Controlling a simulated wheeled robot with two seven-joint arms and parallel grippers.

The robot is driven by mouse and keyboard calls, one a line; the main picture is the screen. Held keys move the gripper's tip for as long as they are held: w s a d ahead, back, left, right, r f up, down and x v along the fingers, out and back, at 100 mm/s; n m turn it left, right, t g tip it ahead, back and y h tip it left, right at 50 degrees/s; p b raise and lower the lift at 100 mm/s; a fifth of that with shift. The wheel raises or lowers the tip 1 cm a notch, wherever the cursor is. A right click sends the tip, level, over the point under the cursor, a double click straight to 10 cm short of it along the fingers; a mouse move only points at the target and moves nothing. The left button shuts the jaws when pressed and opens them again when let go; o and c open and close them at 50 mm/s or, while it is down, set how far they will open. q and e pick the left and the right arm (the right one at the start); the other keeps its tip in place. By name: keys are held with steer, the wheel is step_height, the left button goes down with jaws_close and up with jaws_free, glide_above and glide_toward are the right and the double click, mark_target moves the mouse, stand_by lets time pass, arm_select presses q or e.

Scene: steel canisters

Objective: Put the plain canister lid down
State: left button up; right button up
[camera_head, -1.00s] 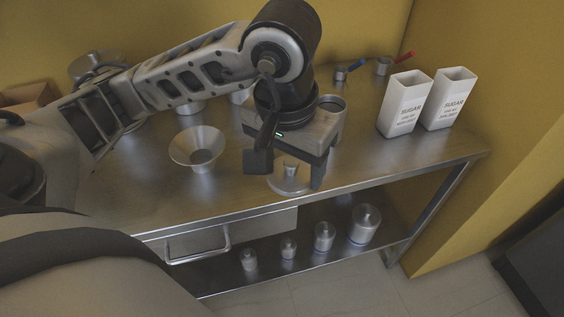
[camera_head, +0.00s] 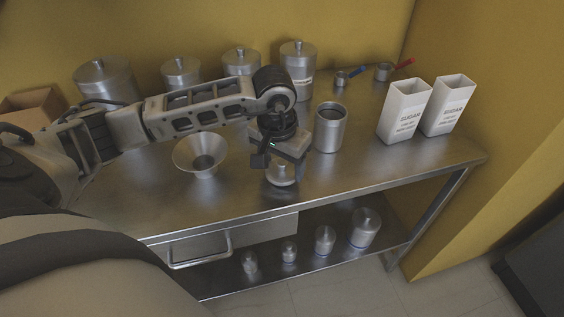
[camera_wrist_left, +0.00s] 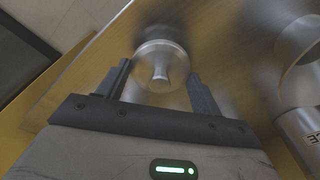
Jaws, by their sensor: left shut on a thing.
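The plain canister lid (camera_head: 281,178) is a round steel disc with a small knob, low over the front middle of the steel table. It also shows in the left wrist view (camera_wrist_left: 161,72), between the two fingers. My left gripper (camera_head: 270,166) is shut on it and partly hides it in the head view. In the left wrist view the fingers (camera_wrist_left: 160,76) lie on either side of the lid. I cannot tell whether the lid touches the table. An open steel canister (camera_head: 330,130) stands behind and right of the gripper. My right gripper is not in view.
A steel funnel (camera_head: 201,155) stands left of the gripper. Several lidded canisters, one of them labelled (camera_head: 298,68), line the back wall. Two sugar boxes (camera_head: 404,112) (camera_head: 448,105) stand at right. The table (camera_head: 385,165) is clear between gripper and right edge.

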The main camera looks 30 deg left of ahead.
mark_target(278, 174)
arm_select(q)
steer(key=shift+f+b, duration=0.35)
steer(key=shift+f, duration=0.2)
steer(key=o, duration=1)
steer(key=shift+r, duration=0.15)
steer(key=shift+r+p, duration=0.35)
steer(key=shift+p, duration=0.1)
steer(key=r, duration=0.4)
steer(key=s+r, duration=0.1)
steer(key=r, duration=0.6)
steer(key=shift+s+r, duration=0.25)
steer(key=shift+r, duration=0.05)
